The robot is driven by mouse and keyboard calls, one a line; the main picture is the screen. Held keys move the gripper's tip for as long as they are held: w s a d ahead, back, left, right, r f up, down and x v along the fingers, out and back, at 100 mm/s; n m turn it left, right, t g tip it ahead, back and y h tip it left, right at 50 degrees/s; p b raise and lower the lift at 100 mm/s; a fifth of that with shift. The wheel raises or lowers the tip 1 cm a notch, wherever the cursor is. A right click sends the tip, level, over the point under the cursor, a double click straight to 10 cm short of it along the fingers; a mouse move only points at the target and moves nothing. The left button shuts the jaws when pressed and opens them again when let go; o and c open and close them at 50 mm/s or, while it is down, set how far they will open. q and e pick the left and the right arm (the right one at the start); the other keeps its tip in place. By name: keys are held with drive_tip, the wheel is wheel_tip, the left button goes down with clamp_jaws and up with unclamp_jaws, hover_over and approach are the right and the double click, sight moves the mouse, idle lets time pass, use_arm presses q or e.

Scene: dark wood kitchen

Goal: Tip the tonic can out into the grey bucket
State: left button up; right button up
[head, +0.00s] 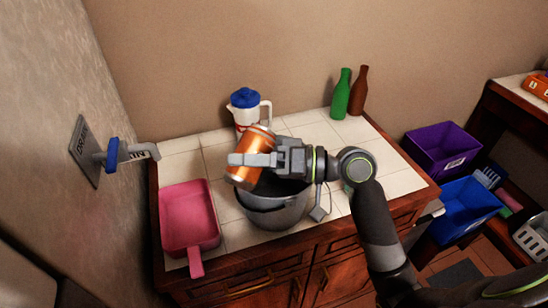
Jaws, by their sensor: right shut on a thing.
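The tonic can (259,141) is orange with a silvery end. My right gripper (256,160) is shut on it and holds it tilted above the left part of the grey bucket's mouth. The grey bucket (275,211) stands upright on the white tiled counter, near its front edge. The gripper and can hide part of the bucket's rim and inside. I cannot see whether anything is coming out of the can. My left gripper is not in view.
A pink dustpan (189,220) lies left of the bucket. A blue-lidded jug (245,107) stands behind the can. Green (342,95) and brown (358,92) bottles stand at the back right. Purple (443,148) and blue (462,209) crates are right of the counter. A tap (130,153) juts from the left wall.

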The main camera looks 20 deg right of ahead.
sight(246, 132)
drive_tip(key=r+m+p, duration=0.1)
drive_tip(key=r+m+t+y+p, duration=0.1)
drive_tip(key=m, duration=0.1)
drive_tip(key=shift+s+a+p, duration=0.15)
drive_tip(key=shift+s+p, duration=0.05)
drive_tip(key=shift+p, duration=0.2)
drive_tip(key=shift+w+f+m+b, duration=0.1)
drive_tip(key=shift+f+m+b, duration=0.15)
drive_tip(key=shift+m+b, duration=0.05)
drive_tip(key=shift+w+d+m+y, duration=0.3)
drive_tip(key=shift+d+m, duration=0.1)
drive_tip(key=shift+d+f+t, duration=0.1)
drive_tip(key=shift+t, duration=0.2)
drive_tip(key=shift+w+r+m+t+y, duration=0.1)
drive_tip(key=shift+r+m+t+y, duration=0.3)
drive_tip(key=shift+m, duration=0.8)
drive_tip(key=shift+w+d+f+m+t, duration=0.15)
drive_tip(key=shift+m+t, duration=0.35)
drive_tip(key=shift+m, duration=0.6)
drive_tip(key=shift+w+d+r+m+t+p, duration=0.1)
drive_tip(key=shift+r+m+t+p, duration=0.2)
drive_tip(key=shift+m, duration=0.35)
drive_tip(key=shift+w+d+r+m+t+p, duration=0.1)
drive_tip(key=shift+r+m+t+p, duration=0.1)
drive_tip(key=shift+m+t, duration=0.4)
drive_tip(key=shift+d+r+m+t+p, duration=0.1)
drive_tip(key=shift+r+m+t+p, duration=0.15)
drive_tip(key=shift+m, duration=0.5)
